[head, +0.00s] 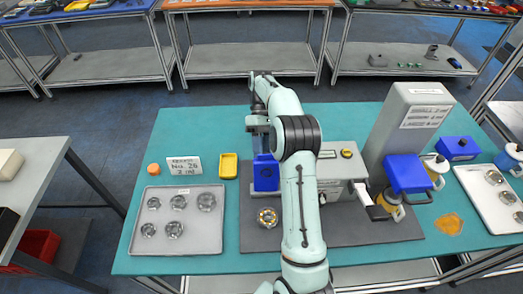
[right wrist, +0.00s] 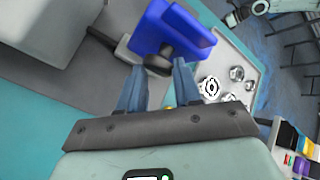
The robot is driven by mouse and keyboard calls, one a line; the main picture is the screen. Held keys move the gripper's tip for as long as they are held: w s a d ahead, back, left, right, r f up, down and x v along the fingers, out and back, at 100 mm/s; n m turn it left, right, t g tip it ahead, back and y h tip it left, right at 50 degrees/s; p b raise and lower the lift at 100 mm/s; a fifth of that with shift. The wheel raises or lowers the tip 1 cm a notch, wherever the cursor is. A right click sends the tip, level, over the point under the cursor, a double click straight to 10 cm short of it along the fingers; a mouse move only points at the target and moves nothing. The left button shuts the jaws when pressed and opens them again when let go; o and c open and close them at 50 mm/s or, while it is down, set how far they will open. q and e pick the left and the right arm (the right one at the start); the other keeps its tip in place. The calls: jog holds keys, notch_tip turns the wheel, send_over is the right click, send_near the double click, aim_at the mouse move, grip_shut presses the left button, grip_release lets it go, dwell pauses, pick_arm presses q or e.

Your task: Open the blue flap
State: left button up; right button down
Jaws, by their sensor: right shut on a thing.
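The blue flap (head: 266,174) is on the grey machine, at the left end of its body, in the head view. It also shows in the right wrist view (right wrist: 158,30), tilted, with a dark handle part at its lower edge. My right gripper (head: 262,148) is at the far edge of the flap. In the right wrist view my right gripper (right wrist: 160,75) has its two fingers on either side of the dark handle part and is shut on it. The fingertips partly hide the contact. My left gripper is not in view.
A white tray (head: 137,232) with several metal rings lies on the left. A tall grey machine (head: 408,120) with a second blue part (head: 408,173) stands right.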

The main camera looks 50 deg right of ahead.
jog(key=shift+s+d+f, duration=0.15)
jog(key=shift+s+f, duration=0.25)
jog(key=shift+f, duration=0.3)
jog(key=c, duration=0.8)
grip_release()
jog(key=shift+o, duration=0.3)
jog(key=shift+s+d, duration=0.15)
jog(key=shift+d, duration=0.05)
jog(key=shift+a, duration=0.1)
jog(key=shift+a+r, duration=0.1)
jog(key=shift+a, duration=0.05)
